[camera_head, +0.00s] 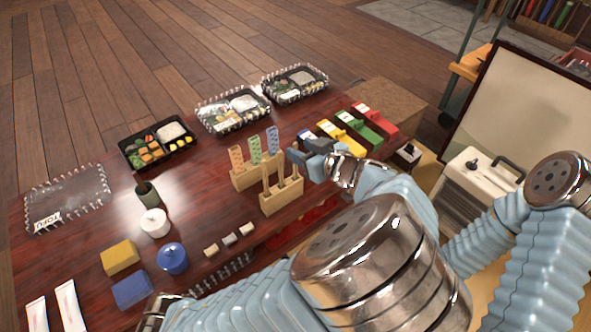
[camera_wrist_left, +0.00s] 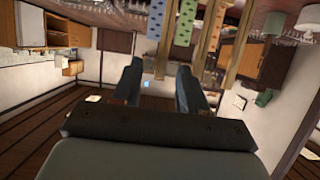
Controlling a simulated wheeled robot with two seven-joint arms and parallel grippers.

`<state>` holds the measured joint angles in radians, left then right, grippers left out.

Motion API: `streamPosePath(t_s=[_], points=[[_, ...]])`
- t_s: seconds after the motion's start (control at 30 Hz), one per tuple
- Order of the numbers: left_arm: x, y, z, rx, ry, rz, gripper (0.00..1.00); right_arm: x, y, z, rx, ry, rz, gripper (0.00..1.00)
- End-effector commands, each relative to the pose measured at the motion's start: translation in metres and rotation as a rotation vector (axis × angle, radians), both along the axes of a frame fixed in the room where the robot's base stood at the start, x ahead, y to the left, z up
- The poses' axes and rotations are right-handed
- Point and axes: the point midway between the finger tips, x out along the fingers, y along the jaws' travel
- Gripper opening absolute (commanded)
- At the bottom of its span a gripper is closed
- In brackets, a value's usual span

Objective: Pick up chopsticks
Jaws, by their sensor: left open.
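Slim wooden sticks, which look like the chopsticks (camera_head: 265,178), stand upright in a light wooden holder (camera_head: 281,203) on the dark red table. They also show in the left wrist view (camera_wrist_left: 237,50). Directly behind them, orange, green and blue dotted strips (camera_head: 255,151) stand in a second holder (camera_head: 245,181). My left gripper (camera_head: 297,156) is just right of the holders, near stick-top height. My right gripper is not in view.
Lunch trays (camera_head: 158,143) line the far side. Yellow, green and red boxes (camera_head: 352,130) stand right of my gripper. Small cream blocks (camera_head: 229,239), a blue pot (camera_head: 172,258), a white pot (camera_head: 154,222) and paper packets (camera_head: 70,306) are nearer left.

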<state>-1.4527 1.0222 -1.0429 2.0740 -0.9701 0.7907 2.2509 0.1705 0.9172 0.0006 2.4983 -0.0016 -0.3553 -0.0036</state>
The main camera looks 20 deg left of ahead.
Motion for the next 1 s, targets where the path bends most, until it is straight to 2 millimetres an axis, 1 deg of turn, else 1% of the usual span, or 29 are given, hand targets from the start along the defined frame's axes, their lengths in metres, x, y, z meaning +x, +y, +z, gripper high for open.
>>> streamPosePath(t_s=[0.03, 0.17, 0.43, 0.47, 0.73, 1.0], points=[[0.004, 0.008, -0.002, 0.000, 0.002, 0.004, 0.43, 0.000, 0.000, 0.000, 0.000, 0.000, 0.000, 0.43], [0.015, 0.021, -0.009, 0.001, 0.000, 0.003, 0.43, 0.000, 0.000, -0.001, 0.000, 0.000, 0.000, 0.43], [0.018, 0.024, -0.011, 0.000, 0.000, -0.001, 0.43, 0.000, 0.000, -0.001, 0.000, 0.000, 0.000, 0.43], [0.018, 0.024, -0.011, 0.000, 0.000, 0.000, 0.41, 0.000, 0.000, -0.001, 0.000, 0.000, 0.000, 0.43], [0.018, 0.024, -0.011, 0.000, 0.000, 0.000, 0.00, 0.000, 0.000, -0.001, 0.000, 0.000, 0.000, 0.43], [0.018, 0.024, -0.010, 0.000, 0.000, 0.000, 0.00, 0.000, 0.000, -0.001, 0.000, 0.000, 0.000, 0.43]])
